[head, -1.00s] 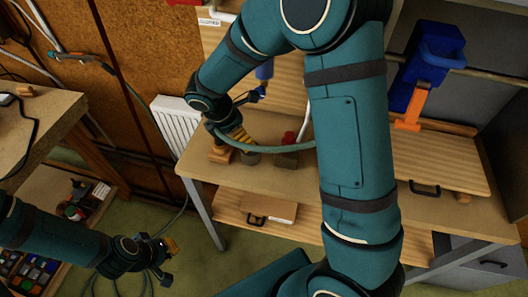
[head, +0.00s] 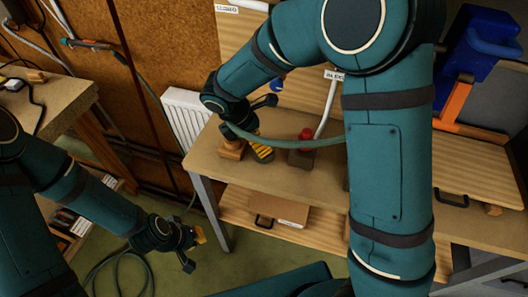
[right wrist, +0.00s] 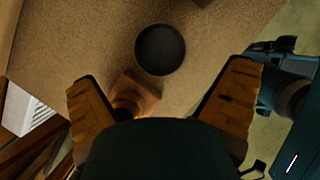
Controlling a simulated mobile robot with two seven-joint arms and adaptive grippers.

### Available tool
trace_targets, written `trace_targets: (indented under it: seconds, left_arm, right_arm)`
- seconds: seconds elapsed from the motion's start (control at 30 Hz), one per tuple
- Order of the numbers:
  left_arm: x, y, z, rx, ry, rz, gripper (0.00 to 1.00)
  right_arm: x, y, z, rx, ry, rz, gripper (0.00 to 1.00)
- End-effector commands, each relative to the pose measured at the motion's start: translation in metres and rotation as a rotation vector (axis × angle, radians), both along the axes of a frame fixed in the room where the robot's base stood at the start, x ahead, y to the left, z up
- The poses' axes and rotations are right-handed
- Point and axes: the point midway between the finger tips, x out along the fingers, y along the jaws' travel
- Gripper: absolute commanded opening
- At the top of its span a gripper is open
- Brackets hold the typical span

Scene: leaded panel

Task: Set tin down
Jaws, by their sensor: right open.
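A dark round tin (right wrist: 160,49), seen from above, stands on the brown bench top in the right wrist view. My right gripper (right wrist: 165,78) is open, with its yellow-padded fingers wide apart on either side below the tin; neither visibly touches it. In the head view my right gripper (head: 262,146) is low over the left end of the bench, and I cannot make out the tin there. My left gripper (head: 194,250) is open and empty, low over the floor left of the bench.
A wooden block (head: 231,148) stands on the bench (head: 288,181) beside my right gripper, and a dark block (head: 300,157) with a red top (head: 306,133) is to its right. A cardboard-coloured box (head: 280,211) lies on the shelf below. A blue bin (head: 480,45) is at right.

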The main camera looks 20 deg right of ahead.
Motion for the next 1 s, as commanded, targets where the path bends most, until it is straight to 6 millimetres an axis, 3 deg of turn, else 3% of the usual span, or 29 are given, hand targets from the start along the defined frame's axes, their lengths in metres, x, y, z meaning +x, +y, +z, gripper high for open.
trace_targets:
  seconds: [0.43, 0.8, 0.83, 0.87, 1.0]
  left_arm:
    - [-0.004, -0.001, -0.013, -0.002, 0.009, -0.008, 0.00]
    - [-0.005, -0.001, -0.014, -0.003, 0.010, -0.008, 0.00]
    - [-0.005, -0.001, -0.014, -0.003, 0.010, -0.008, 0.00]
    - [-0.005, -0.001, -0.014, -0.003, 0.010, -0.008, 0.00]
    - [-0.005, -0.001, -0.014, -0.002, 0.011, -0.008, 0.00]
  right_arm:
    - [0.004, -0.025, -0.061, -0.002, 0.002, -0.001, 1.00]
    - [0.005, -0.028, -0.069, 0.000, 0.000, 0.000, 1.00]
    - [0.005, -0.028, -0.069, 0.000, 0.000, 0.000, 0.96]
    - [0.005, -0.028, -0.069, 0.000, 0.000, 0.000, 0.86]
    - [0.005, -0.028, -0.069, 0.000, 0.000, 0.000, 0.36]
